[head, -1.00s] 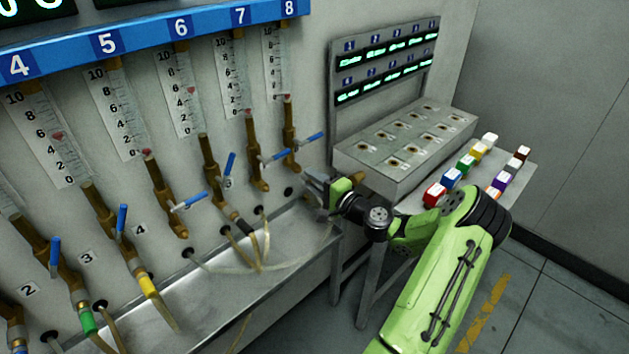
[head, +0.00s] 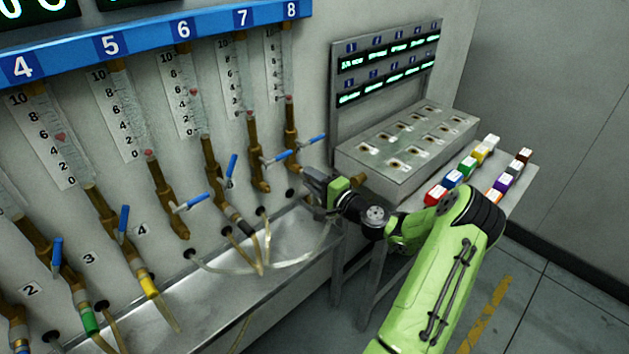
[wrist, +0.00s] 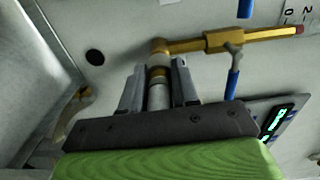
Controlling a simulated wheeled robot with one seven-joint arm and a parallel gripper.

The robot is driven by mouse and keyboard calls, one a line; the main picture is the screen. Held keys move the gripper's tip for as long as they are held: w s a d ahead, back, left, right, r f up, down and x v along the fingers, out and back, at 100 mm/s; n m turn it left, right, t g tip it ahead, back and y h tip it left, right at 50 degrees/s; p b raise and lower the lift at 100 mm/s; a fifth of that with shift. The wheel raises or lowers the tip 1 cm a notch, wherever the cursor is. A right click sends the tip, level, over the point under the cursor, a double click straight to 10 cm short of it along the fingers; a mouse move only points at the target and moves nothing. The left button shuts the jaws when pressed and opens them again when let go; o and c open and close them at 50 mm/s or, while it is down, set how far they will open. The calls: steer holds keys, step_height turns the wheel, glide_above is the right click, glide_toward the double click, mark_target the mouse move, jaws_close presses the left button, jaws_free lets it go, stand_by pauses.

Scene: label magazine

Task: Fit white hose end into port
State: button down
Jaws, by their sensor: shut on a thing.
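My gripper (wrist: 158,78) is shut on the white hose end (wrist: 158,94), a pale cylinder between its two grey fingers. Just beyond the fingertips is the port (wrist: 160,46), the brass elbow mouth of a pipe with a blue lever. The hose end lines up with this mouth and seems to meet it; I cannot tell how deep it sits. In the head view my gripper (head: 316,184) is by the lower end of the rightmost brass pipe (head: 291,140), under number 8. The fingers and wrist largely hide the hose end there.
A pale hose (head: 290,264) loops through the metal trough (head: 300,240) below. Other brass pipes with blue levers (head: 277,157) stand close to the left. A grey box (head: 400,160) and a side table with coloured blocks (head: 437,194) are at right.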

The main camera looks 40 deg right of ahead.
steer(key=shift+w, duration=0.55)
steer(key=c, duration=0.8)
jaws_free()
steer(key=s+p, duration=0.1)
steer(key=s, duration=1.4)
steer(key=shift+s+d, duration=0.15)
steer(key=shift+s, duration=0.2)
